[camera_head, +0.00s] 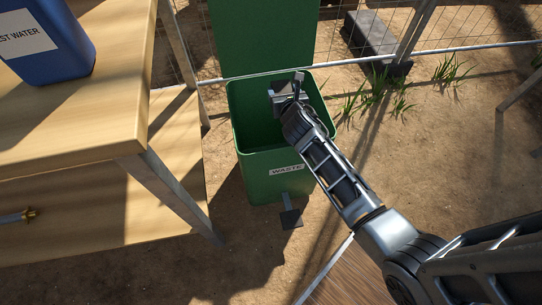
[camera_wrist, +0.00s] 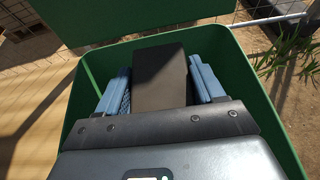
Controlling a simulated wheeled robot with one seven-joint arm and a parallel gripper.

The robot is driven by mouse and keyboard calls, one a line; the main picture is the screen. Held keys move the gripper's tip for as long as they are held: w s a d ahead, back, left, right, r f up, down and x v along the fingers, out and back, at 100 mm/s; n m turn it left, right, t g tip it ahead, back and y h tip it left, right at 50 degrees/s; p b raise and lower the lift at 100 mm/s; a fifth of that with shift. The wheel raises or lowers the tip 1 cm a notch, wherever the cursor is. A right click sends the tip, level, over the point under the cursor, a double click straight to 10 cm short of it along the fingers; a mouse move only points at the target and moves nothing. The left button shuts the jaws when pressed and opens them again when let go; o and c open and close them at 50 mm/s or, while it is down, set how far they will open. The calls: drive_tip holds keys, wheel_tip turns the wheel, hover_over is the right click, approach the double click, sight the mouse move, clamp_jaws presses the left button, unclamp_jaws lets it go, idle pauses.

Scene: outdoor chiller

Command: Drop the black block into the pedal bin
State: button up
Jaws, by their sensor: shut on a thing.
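The green pedal bin (camera_head: 262,177) stands on the ground with its lid (camera_head: 265,38) up, a white WASTE label on its front and a dark pedal (camera_head: 291,219) at its foot. My gripper (camera_head: 284,88) is over the bin's open mouth. In the wrist view my gripper (camera_wrist: 160,92) has its two blue-padded fingers on either side of the black block (camera_wrist: 160,72) and is shut on it. The block is within the outline of the bin's rim (camera_wrist: 85,100). How deep it sits relative to the rim is hard to tell. In the head view the block is mostly hidden by my gripper.
A wooden table (camera_head: 100,115) with a metal leg and lower shelf stands to the left, bearing a blue container (camera_head: 45,45). A wire fence (camera_head: 330,35) runs behind the bin. A dark block-like weight (camera_head: 370,35) sits at the fence foot.

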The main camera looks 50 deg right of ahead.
wheel_tip(320, 180, down, 4)
drive_tip(key=b, duration=0.3)
drive_tip(key=shift+d+r, duration=0.1)
drive_tip(key=shift+r, duration=0.15)
drive_tip(key=o, duration=1.3)
drive_tip(key=shift+c, duration=0.2)
drive_tip(key=p+v, duration=0.2)
drive_tip(key=v, duration=0.5)
drive_tip(key=shift+s+a+r, duration=0.2)
drive_tip(key=shift+s+a, duration=0.05)
drive_tip(key=shift+s, duration=0.05)
